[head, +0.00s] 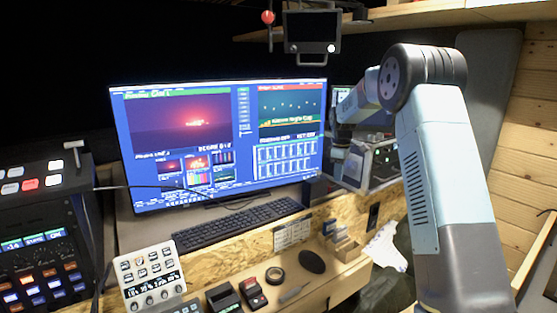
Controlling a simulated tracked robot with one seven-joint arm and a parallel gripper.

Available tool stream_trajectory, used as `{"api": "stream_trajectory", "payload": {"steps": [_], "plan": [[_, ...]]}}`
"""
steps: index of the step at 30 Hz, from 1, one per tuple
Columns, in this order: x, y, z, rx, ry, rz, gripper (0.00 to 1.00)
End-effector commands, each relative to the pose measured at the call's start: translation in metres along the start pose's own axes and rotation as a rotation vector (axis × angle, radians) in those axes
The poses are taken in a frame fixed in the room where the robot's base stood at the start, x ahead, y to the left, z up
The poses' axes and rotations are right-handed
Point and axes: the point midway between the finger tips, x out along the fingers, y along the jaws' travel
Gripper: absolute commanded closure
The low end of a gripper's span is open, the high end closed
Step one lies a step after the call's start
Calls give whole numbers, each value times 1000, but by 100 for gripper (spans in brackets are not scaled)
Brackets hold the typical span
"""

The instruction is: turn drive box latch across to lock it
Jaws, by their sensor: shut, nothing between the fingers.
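A dark box with a pale frame and small green lights (382,157) stands on the desk to the right of the large monitor. It looks like the drive box, but I cannot make out its latch or which way that is turned. My arm rises on the right, bends at its elbow and reaches down to the left side of this box. My gripper (338,167) is small and dark there, between the box and the monitor's right edge, and looks shut and empty. I cannot tell whether its fingertips touch the box.
The large monitor (225,140) and keyboard (238,224) fill the desk's middle. A control deck (40,240) stands at the left, with a button panel (150,275) near it. A small screen (312,32) hangs above. A lower shelf holds a tape roll (275,276) and small items.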

Motion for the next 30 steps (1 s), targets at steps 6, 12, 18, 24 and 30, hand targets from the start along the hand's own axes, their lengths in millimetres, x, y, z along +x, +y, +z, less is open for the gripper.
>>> {"api": "stream_trajectory", "payload": {"steps": [6, 12, 18, 24, 30], "plan": [[-18, 0, 0, 0, 0, 1, 100], [-21, 0, 0, 0, -1, -1, 100], [-22, -1, 0, 2, 0, 1, 100], [-48, -19, 10, 51, 10, 27, 100], [-90, -57, 29, 154, 30, 69, 100]]}}
